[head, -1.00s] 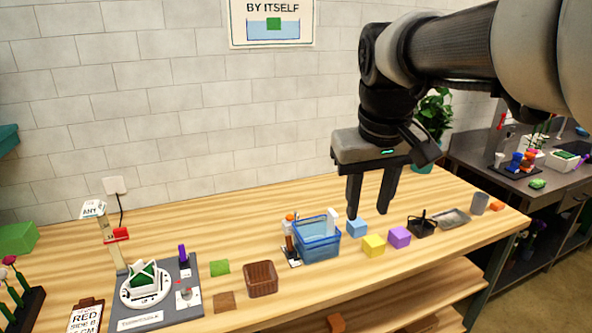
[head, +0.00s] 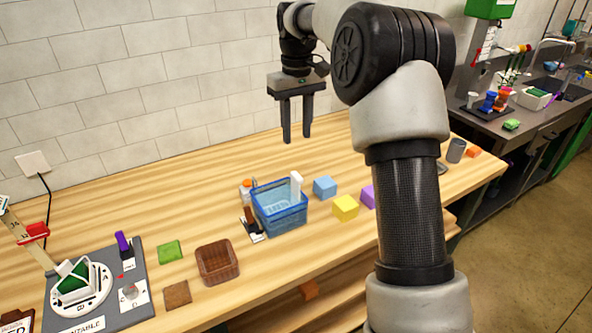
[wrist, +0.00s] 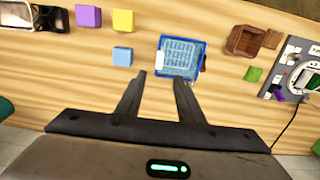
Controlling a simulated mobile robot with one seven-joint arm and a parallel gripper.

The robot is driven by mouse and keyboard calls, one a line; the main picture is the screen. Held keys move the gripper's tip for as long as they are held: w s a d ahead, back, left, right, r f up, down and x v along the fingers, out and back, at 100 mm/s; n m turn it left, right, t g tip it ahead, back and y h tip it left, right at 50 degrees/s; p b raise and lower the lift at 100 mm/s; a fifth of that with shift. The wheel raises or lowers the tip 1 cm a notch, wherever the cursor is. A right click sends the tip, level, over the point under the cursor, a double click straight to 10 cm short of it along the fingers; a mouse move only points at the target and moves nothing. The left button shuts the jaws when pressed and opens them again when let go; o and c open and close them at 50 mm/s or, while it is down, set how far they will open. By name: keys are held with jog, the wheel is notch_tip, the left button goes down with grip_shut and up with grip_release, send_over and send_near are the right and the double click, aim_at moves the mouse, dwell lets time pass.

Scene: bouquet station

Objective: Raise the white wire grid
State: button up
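The wire grid (wrist: 181,56) shows in the wrist view as pale lines inside a blue see-through basin (wrist: 162,45); the blue wall tints it. In the head view the basin (head: 281,226) stands on the wooden table, and a white upright piece (head: 296,184) rises at its right side; I cannot tell whether it belongs to the grid. My gripper (head: 297,139) is open and empty, pointing down, above and behind the basin. In the wrist view my fingertips (wrist: 160,78) are apart, just short of the basin's near edge.
A blue cube (head: 325,187) and a yellow cube (head: 345,208) stand right of the basin. A small bottle-like item with an orange top (head: 247,186) is close on its left. A brown wooden bowl (head: 217,263) is further left. The table behind the basin is clear.

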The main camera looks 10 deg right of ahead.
aim_at(297, 175)
notch_tip(297, 175, down, 13)
jog(key=shift+f, duration=0.1)
dwell(0.3)
grip_shut()
